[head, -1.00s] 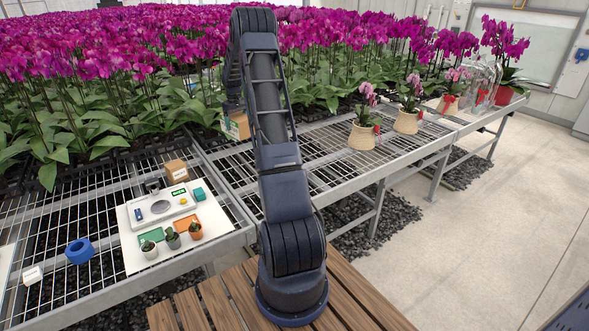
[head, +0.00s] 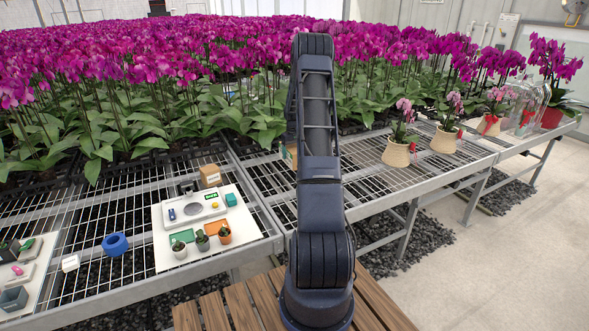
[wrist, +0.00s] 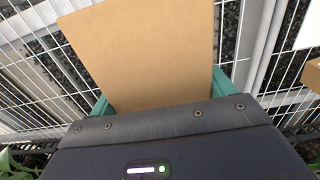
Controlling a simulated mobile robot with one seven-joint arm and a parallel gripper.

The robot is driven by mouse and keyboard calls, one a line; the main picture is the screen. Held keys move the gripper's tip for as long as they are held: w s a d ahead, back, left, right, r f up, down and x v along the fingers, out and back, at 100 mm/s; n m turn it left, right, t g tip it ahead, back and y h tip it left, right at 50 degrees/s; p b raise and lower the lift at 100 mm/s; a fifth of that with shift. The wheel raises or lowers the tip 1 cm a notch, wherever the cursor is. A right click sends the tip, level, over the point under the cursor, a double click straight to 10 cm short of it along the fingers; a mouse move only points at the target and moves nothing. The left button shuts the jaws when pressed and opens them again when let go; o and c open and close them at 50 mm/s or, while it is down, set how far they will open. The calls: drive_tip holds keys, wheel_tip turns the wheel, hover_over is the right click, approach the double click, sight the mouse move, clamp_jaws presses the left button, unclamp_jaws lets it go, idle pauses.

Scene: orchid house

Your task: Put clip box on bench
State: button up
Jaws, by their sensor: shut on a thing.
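A plain tan cardboard box, which I take to be the clip box (wrist: 145,50), sits between the teal fingers of my gripper (wrist: 161,88) in the wrist view. The fingers close on its two sides. The wire-mesh bench lies beneath it in that view; I cannot tell the gap. In the head view only a sliver of the box (head: 291,152) shows left of my arm, which hides the gripper. The metal mesh bench (head: 262,182) runs across the middle, in front of the orchids.
Potted orchids (head: 396,153) stand at right. Bare mesh lies between.

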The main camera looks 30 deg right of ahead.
drive_tip(key=shift+f, duration=4.45)
drive_tip(key=shift+f, duration=0.15)
drive_tip(key=o, duration=1.1)
drive_tip(key=shift+o, duration=0.2)
